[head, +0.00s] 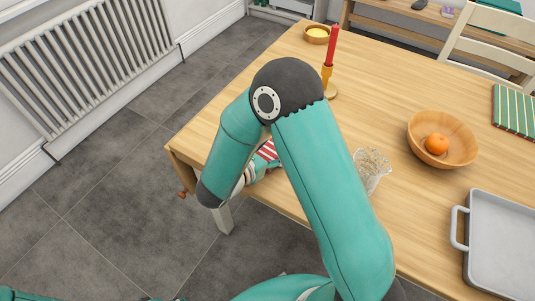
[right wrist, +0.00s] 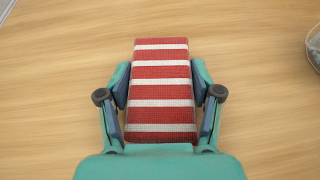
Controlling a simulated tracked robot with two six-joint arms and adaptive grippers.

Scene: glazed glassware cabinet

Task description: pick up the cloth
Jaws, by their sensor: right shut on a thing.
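The cloth (right wrist: 161,75) is red with white stripes and folded into a narrow block. In the right wrist view it lies over the wooden table between the fingers of my right gripper (right wrist: 160,88), which is shut on its two sides. In the head view a small part of the cloth (head: 267,151) shows near the table's left edge, mostly hidden behind my right arm. I cannot tell whether the cloth touches the table or is slightly above it. My left gripper is not in view.
On the wooden table (head: 390,95) a clear glass vessel (head: 372,170) stands right of my arm. A wooden bowl (head: 443,140) holds an orange (head: 436,144). A grey tray (head: 505,240), a red candle (head: 331,48) and a small yellow-filled bowl (head: 317,34) are also there. A radiator (head: 90,65) is at left.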

